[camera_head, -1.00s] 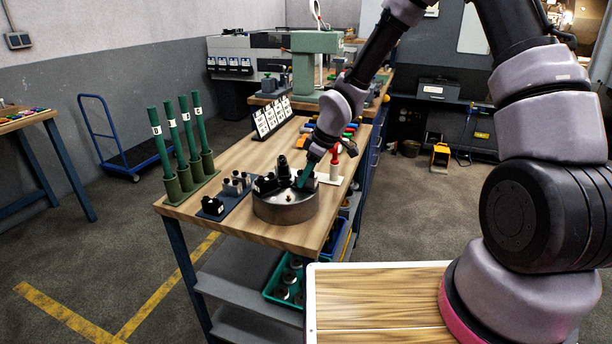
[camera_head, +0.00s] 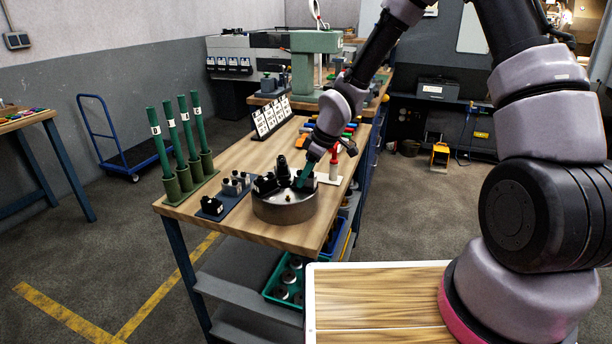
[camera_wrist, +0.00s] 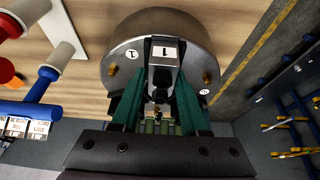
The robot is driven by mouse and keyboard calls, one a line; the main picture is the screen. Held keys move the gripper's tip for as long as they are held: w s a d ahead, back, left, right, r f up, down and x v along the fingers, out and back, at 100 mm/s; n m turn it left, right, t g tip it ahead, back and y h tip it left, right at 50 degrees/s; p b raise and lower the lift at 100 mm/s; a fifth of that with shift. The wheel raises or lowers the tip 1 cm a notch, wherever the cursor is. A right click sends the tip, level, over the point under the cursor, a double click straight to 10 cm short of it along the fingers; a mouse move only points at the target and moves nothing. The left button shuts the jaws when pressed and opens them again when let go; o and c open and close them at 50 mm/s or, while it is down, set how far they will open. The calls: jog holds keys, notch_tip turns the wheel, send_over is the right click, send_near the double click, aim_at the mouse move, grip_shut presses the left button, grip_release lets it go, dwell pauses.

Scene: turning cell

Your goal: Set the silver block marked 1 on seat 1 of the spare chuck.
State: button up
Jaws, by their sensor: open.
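The spare chuck (camera_head: 284,211) is a round silver drum at the bench's near end, with dark jaw blocks (camera_head: 265,184) on top. In the wrist view, the block marked 1 (camera_wrist: 165,51) stands on the chuck's face (camera_wrist: 190,30), its white label facing the camera. A round tag (camera_wrist: 132,54) that seems to read 1 lies beside it on the face. My gripper (camera_head: 304,181) is low over the chuck's right side. In the wrist view its green fingers (camera_wrist: 158,92) are open, one on each side of the block. The block's underside and exact seating are hidden.
A dark rack (camera_head: 229,207) with small parts stands left of the chuck, and green posts in holders (camera_head: 186,181) stand farther left. A red-and-white post (camera_head: 334,164) is close to the right of my gripper. Label cards (camera_head: 271,117) stand behind. The bench's front strip is clear.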

jog(key=shift+s+f, duration=0.15)
jog(key=shift+s, duration=0.25)
jog(key=w+v, duration=0.1)
jog(key=v, duration=1)
jog(key=shift+s, duration=0.1)
jog(key=s+d+r+m+t+h, duration=0.1)
jog(key=s+d+r+m+h, duration=0.15)
jog(key=d+r+m, duration=0.4)
jog(key=s+d+r+m+t+h, duration=0.2)
jog(key=s+d+r+m, duration=0.1)
jog(key=d+r, duration=0.55)
jog(key=s+d+r+m+t+y, duration=0.1)
jog(key=s+d+r+m, duration=0.2)
jog(key=s+r+m, duration=0.1)
jog(key=s+d+r+m+t+y, duration=0.1)
jog(key=s+r+m, duration=0.3)
jog(key=s, duration=0.5)
notch_tip(320, 180, up, 2)
jog(key=shift+d+r+m+t, duration=0.1)
jog(key=shift+d+m+t, duration=0.25)
jog(key=shift+d, duration=0.55)
